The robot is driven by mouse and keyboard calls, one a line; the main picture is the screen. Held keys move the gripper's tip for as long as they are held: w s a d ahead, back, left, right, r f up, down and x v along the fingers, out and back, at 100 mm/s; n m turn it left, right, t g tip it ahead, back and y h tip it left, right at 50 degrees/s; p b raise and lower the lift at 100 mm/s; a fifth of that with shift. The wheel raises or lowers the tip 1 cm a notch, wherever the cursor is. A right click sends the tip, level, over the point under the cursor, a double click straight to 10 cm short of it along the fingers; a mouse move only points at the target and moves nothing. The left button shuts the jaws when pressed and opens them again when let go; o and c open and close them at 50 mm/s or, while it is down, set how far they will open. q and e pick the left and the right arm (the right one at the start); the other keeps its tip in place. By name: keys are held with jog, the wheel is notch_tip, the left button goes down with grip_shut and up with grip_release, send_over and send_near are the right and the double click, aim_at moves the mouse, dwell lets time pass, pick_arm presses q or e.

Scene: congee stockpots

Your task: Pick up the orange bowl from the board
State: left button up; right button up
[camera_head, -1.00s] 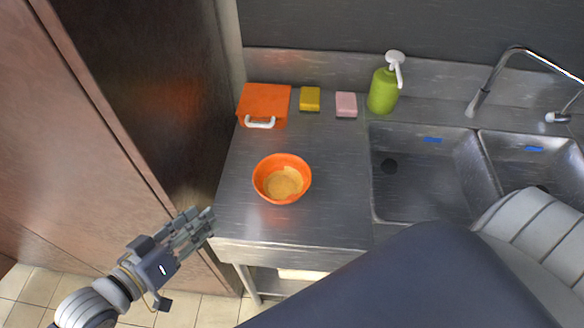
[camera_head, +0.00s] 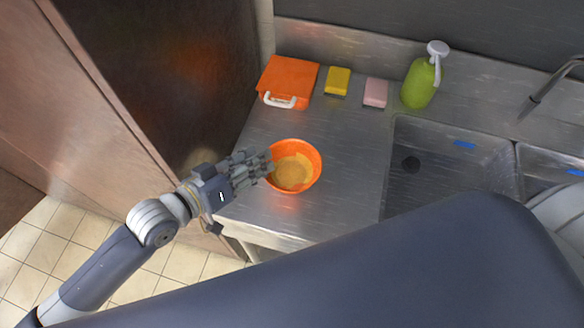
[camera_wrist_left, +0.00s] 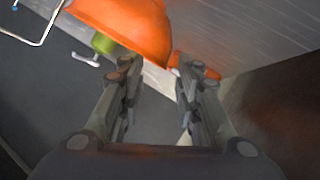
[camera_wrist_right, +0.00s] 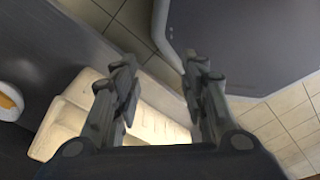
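The orange bowl (camera_head: 313,160) stands upright on the metal counter, with a tan-yellow patch inside its bottom. It also shows large at the top of the left wrist view (camera_wrist_left: 125,22). My left gripper (camera_head: 268,165) is at the bowl's left rim in the head view. In the left wrist view its two fingers (camera_wrist_left: 155,68) are apart with nothing clearly between them, and the bowl lies just beyond the tips. Whether a finger touches the rim I cannot tell. My right gripper (camera_wrist_right: 160,62) is open and empty in the right wrist view, away from the bowl.
A sink (camera_head: 440,170) is to the right.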

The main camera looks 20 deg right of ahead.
aim_at(275, 148)
pick_arm(q)
jog(key=p+x, duration=0.1)
jog(key=x, duration=0.3)
jog(key=shift+w+a+r, duration=0.1)
jog(key=shift+w+r, duration=0.1)
jog(key=shift+w+d+f+p, duration=0.25)
jog(key=shift+d+p, duration=0.05)
jog(key=shift+d, duration=0.1)
jog(key=shift+c, duration=1.1)
grip_shut()
pick_arm(e)
jog(key=shift+w+r, duration=0.25)
jog(key=shift+r, duration=0.2)
jog(key=shift+w+r, duration=0.2)
jog(key=shift+r, duration=0.25)
